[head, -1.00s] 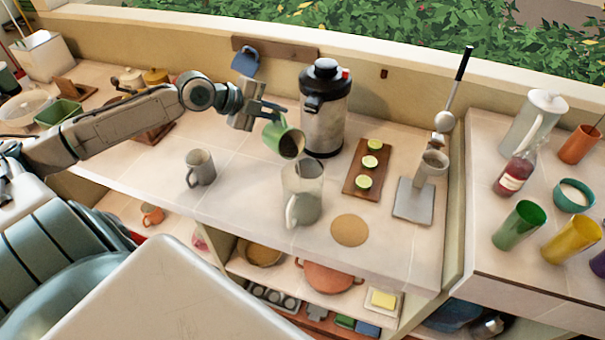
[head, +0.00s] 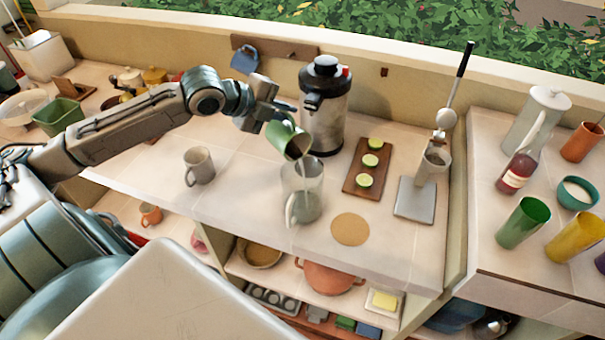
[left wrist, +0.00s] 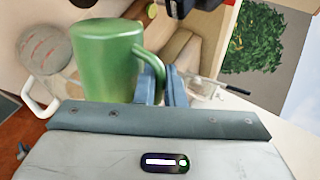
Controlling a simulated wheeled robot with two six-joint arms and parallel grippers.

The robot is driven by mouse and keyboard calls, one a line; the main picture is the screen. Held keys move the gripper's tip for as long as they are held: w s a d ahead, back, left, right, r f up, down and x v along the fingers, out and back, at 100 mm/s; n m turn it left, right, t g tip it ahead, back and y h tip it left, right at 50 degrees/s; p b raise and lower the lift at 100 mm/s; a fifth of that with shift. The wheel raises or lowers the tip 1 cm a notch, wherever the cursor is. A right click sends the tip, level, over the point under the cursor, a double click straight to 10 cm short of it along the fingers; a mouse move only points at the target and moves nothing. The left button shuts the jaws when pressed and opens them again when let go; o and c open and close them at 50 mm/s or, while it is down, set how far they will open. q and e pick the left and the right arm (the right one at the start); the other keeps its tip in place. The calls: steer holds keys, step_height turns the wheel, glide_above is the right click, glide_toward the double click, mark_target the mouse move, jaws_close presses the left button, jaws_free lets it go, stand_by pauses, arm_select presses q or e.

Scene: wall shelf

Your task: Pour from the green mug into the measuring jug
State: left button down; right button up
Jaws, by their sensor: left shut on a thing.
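The green mug (head: 284,137) is tilted steeply, its mouth facing down and right over the measuring jug (head: 303,205). A thin pale stream runs from the mug's lip into the jug. The clear jug stands upright on the counter, with pale content in its lower part and its handle toward the front. My left gripper (head: 272,113) is shut on the green mug, above and left of the jug. In the left wrist view the green mug (left wrist: 105,62) shows with its handle at the gripper's fingers (left wrist: 163,88). My right gripper is not in view.
A steel dispenser (head: 326,115) stands close behind the jug. A grey mug (head: 199,166) is to the left. A wooden board with lime slices (head: 364,182) and a round cork mat (head: 350,230) are to the right. The counter's front edge is near the jug.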

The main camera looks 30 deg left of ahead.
arm_select(q)
steer(key=shift+d+r, duration=0.1)
steer(key=shift+d, duration=0.05)
steer(key=shift+s+d+r+m+y+b, duration=0.2)
steer(key=shift+s+d+m+y+b, duration=0.05)
steer(key=shift+d+m+y+b, duration=0.2)
steer(key=shift+r, duration=0.1)
steer(key=p, duration=0.1)
steer(key=a+n+h, duration=0.1)
steer(key=a+p, duration=0.1)
steer(key=shift+w+f+p, duration=0.3)
steer(key=shift+w+p, duration=0.05)
steer(key=shift+w, duration=0.05)
steer(key=a, duration=0.1)
steer(key=a+f+n+h, duration=0.1)
steer(key=shift+w+a+f+h, duration=0.25)
steer(key=shift+w+a+f, duration=0.05)
steer(key=shift+w, duration=0.1)
steer(key=w+a+f+n+h+b, duration=0.4)
steer(key=a+f+n+h+b, duration=0.4)
steer(key=f+b, duration=0.4)
steer(key=shift+a+f+n+h, duration=0.15)
steer(key=shift+a+n+h, duration=0.15)
steer(key=shift+a+n, duration=0.55)
